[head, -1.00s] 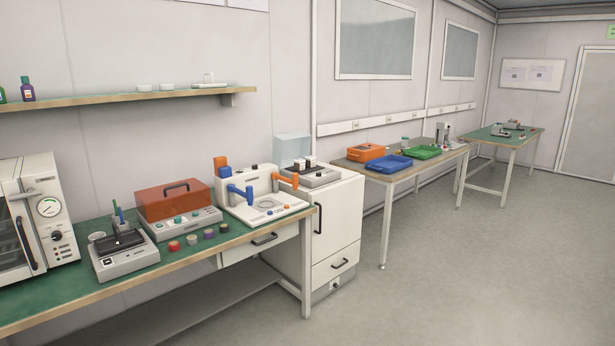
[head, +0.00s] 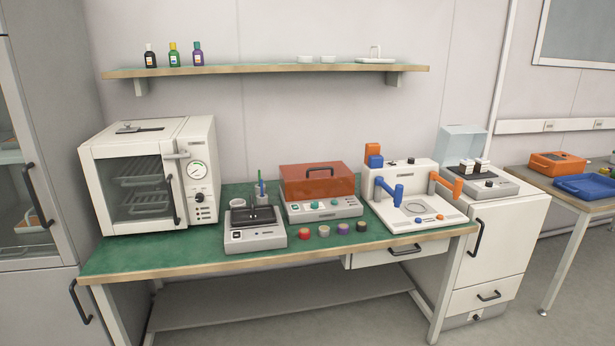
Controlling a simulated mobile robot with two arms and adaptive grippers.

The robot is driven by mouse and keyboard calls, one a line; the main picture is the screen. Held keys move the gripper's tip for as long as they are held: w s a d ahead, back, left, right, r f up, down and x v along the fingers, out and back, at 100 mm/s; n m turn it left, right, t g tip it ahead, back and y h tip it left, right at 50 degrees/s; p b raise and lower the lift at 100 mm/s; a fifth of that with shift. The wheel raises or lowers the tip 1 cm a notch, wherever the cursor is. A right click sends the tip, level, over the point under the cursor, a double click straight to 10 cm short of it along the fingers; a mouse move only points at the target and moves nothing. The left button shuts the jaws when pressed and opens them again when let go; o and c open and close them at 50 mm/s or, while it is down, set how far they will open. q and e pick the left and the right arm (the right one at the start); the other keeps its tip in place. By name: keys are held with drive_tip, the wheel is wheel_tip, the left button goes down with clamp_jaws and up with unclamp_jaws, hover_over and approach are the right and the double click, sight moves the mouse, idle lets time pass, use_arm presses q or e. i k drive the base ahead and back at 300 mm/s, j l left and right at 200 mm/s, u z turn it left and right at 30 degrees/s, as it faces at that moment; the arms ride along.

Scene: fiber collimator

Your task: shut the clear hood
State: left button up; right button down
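The clear hood (head: 463,143) is a pale blue see-through cover. It stands raised at the back of a grey device (head: 490,184) on the white cabinet (head: 506,224), right of the green bench. The device's top is uncovered, with small black and white parts on it. Neither of my grippers is in view.
The green bench (head: 182,249) holds a white oven (head: 150,178), a scale (head: 254,236), an orange-covered unit (head: 317,181) and a white station with blue and orange handles (head: 416,199). A table with an orange box (head: 559,163) and blue tray (head: 585,187) stands right. Floor at lower right is clear.

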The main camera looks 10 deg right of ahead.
sight(454, 144)
drive_tip(key=i+l+u, duration=0.1)
drive_tip(key=l, duration=0.25)
drive_tip(key=i+l+u, duration=0.1)
drive_tip(key=i+l, duration=0.15)
drive_tip(key=l, duration=0.15)
drive_tip(key=i+l+u, duration=0.1)
drive_tip(key=l, duration=0.3)
drive_tip(key=i+l+u, duration=0.1)
drive_tip(key=l, duration=0.3)
drive_tip(key=i+l+u, duration=0.1)
drive_tip(key=i+l, duration=0.15)
drive_tip(key=l, duration=0.15)
drive_tip(key=i+l+u, duration=0.1)
drive_tip(key=l, duration=0.3)
drive_tip(key=i+l, duration=0.1)
drive_tip(key=l, duration=0.35)
drive_tip(key=i+u, duration=0.05)
